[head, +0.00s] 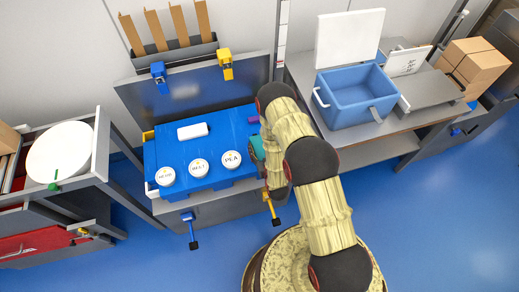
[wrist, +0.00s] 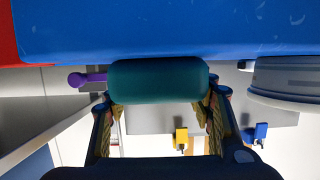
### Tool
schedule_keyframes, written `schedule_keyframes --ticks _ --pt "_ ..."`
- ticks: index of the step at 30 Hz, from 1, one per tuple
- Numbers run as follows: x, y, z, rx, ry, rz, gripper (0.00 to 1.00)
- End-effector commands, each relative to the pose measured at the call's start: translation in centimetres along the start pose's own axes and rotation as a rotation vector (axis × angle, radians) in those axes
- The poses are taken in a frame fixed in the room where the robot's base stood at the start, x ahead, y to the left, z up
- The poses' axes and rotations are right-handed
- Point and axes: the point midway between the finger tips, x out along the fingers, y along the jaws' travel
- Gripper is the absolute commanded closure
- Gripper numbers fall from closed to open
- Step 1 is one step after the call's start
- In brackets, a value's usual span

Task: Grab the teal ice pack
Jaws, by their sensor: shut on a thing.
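The teal ice pack (wrist: 158,81) is a rounded block held crosswise between the two fingers of my gripper (wrist: 159,92) in the wrist view. My gripper is shut on it, one finger at each end. The ice pack lies close against the blue surface in that view; I cannot tell whether they touch. In the head view a bit of the teal ice pack (head: 257,147) shows at the right end of the blue work surface, and my arm hides most of my gripper.
The blue surface (head: 205,150) carries several round white labelled lids (head: 199,167) and a white block (head: 192,131). A purple item (head: 253,119) is near its right edge. A blue open tub (head: 352,98) stands on the right bench. Yellow and blue clamps (head: 225,64) line the back panel.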

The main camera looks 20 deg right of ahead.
Motion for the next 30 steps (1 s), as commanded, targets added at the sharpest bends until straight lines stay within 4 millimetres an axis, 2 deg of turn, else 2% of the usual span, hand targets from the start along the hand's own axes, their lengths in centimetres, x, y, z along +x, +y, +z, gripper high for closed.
schedule_keyframes --ticks 10,20,25,28,30 --pt "0.0 0.0 0.0 0.000 0.000 0.000 0.83" --pt "-0.1 0.0 -0.4 0.000 0.002 0.000 0.83" --pt "-0.5 0.0 -1.9 0.000 0.003 0.000 0.83" --pt "-0.9 0.0 -3.5 0.000 0.004 0.000 0.83" --pt "-1.8 -1.2 -4.5 -0.002 0.002 -0.005 0.83"
